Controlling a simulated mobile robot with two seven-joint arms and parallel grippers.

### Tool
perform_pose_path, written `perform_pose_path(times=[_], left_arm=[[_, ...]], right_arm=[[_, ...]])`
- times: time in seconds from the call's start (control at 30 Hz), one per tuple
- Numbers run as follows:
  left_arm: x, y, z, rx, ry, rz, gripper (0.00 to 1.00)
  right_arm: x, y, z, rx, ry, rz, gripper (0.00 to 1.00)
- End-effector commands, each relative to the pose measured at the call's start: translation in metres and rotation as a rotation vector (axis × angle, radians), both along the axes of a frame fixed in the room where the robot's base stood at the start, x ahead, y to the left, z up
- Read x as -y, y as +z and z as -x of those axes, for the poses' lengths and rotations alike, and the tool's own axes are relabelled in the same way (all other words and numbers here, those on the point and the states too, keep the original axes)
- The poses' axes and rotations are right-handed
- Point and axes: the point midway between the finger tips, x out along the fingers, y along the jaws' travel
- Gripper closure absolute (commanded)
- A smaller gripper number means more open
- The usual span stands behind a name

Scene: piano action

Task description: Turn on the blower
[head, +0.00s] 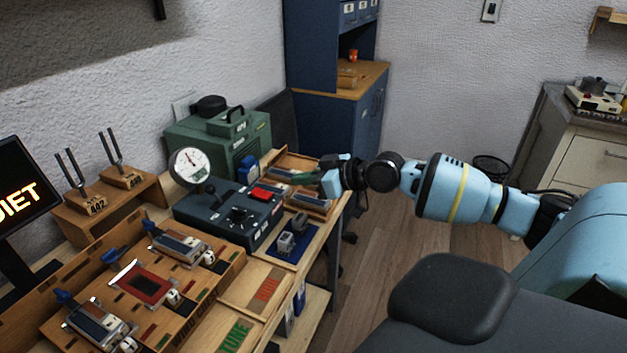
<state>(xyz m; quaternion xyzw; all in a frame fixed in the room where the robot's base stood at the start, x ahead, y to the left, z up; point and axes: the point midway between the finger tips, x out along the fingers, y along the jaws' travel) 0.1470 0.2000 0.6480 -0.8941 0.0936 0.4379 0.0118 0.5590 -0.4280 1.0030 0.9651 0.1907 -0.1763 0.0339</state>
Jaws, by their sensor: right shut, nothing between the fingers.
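A green machine (225,140) with a handle and a round black cap stands at the back of the bench. In front of it is a dark control box (225,222) with a round white gauge (190,166), a black knob and a bright red switch (262,194). Which of the two is the blower I cannot tell for sure. My right gripper (319,179) reaches in from the right, over the wooden tray right of the control box. It is shut and empty, apart from the red switch. My left gripper is not in view.
The wooden tray (328,210) holds several small parts. A blue mat (290,258) with grey blocks lies in front of the control box. A wooden rack (50,340) with metal fixtures fills the near left. Tuning forks (72,170) and a dark screen (20,195) stand at left.

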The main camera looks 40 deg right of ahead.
Motion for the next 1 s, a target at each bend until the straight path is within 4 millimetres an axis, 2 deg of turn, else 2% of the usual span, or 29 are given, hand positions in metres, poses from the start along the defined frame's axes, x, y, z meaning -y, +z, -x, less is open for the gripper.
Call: perform_pose_path(times=[0.2,0.4,1.0], left_arm=[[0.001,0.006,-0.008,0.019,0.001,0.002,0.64],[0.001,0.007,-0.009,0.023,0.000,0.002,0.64],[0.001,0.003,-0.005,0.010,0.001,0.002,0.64]], right_arm=[[0.007,0.001,0.016,-0.002,-0.001,0.001,1.00],[0.009,0.003,0.022,-0.001,0.000,0.000,1.00],[0.009,0.004,0.023,0.001,0.000,0.000,1.00]])
